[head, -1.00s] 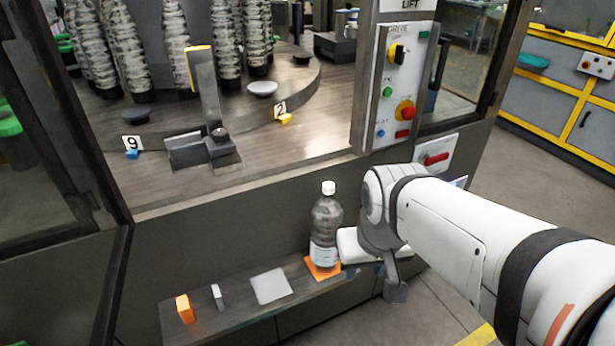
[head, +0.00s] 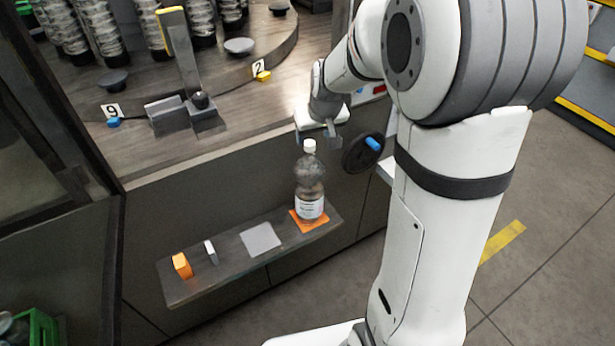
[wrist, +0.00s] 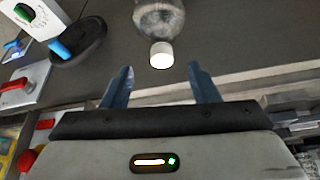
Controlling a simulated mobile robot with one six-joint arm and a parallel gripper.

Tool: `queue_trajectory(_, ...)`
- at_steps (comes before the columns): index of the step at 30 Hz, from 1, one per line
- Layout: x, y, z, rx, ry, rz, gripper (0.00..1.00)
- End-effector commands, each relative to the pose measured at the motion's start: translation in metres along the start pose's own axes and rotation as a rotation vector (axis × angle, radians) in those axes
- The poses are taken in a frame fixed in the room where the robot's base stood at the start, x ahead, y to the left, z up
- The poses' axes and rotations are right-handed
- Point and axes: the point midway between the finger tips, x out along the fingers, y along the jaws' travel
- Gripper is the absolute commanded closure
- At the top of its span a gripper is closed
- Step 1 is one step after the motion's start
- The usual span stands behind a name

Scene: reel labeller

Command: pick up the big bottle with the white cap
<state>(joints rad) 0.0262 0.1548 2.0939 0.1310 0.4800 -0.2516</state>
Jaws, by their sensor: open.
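The big clear bottle (head: 309,186) with a white cap (head: 309,146) stands upright on an orange square (head: 310,222) at the right end of a narrow shelf. My gripper (head: 318,139) is open and empty, just above the bottle's cap in the head view. In the wrist view, the white cap (wrist: 161,54) and the upper part of the bottle (wrist: 160,18) show beyond the gap between my two fingers (wrist: 160,88). The fingers are apart from the cap. The bottle's lower part is out of the wrist view.
The shelf (head: 222,275) also bears an orange block (head: 182,265), a small grey-white block (head: 211,252) and a grey square (head: 260,239). A black disc with a blue handle (head: 364,152) is right of the bottle. The machine's deck edge (head: 220,152) lies behind and above.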

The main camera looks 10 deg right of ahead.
Motion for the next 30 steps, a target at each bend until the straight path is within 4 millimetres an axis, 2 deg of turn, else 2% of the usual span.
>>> queue_trajectory(18,0.069,-0.001,-0.002,0.001,-0.001,0.0,0.45)
queue_trajectory(27,0.075,-0.001,-0.002,0.002,0.001,0.001,0.45)
queue_trajectory(30,0.075,-0.001,-0.002,0.002,0.0,0.001,0.52)
